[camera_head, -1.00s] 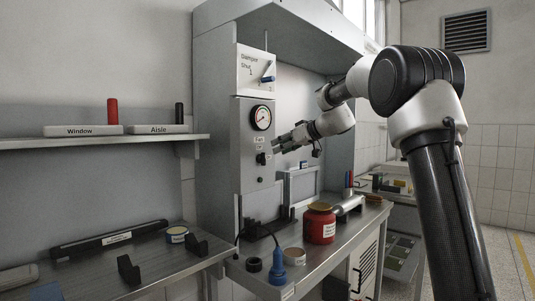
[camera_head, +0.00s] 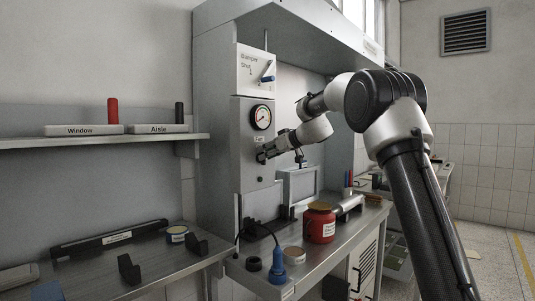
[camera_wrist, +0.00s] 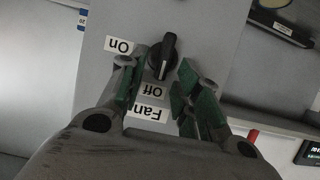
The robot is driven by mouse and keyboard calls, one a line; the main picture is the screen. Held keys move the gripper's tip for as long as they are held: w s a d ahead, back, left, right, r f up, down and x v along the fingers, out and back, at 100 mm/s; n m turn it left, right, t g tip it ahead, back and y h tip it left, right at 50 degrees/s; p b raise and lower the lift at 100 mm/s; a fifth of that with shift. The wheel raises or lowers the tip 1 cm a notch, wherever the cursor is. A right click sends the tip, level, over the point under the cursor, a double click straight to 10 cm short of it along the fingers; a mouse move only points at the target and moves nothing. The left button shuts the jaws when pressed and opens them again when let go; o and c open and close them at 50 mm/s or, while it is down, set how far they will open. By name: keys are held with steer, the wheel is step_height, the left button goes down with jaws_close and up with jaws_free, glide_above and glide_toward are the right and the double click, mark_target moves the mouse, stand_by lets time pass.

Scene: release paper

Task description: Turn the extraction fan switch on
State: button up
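The fan switch is a black rotary knob (camera_wrist: 162,57) on a grey panel, seen in the wrist view between and just beyond my fingertips. An "On" label (camera_wrist: 119,45) lies to its left, an "Off" label (camera_wrist: 153,90) below it and a "Fan" label (camera_wrist: 148,112) lower still, all upside down. In the head view my gripper (camera_head: 264,154) is at the panel and mostly hides the knob.
A pressure gauge (camera_head: 261,117) sits above the switch, and a damper panel with a blue-tipped lever (camera_head: 268,78) above that.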

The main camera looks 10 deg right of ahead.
jaws_close()
steer(key=shift+d, duration=0.1)
steer(key=shift+w+d+f+m+g+y, duration=0.2)
steer(key=shift+w+d+f+m+y, duration=0.2)
steer(key=shift+m+y, duration=1.35)
steer(key=shift+w+d+f+m+g+y, duration=0.2)
steer(key=shift+d+f+m+y, duration=0.3)
steer(key=shift+m, duration=2.3)
steer(key=shift+w+d+f+m+g+y, duration=0.25)
steer(key=shift+f+m+y, duration=0.2)
steer(key=shift+m+y, duration=1.4)
steer(key=shift+m+h, duration=0.4)
jaws_free()
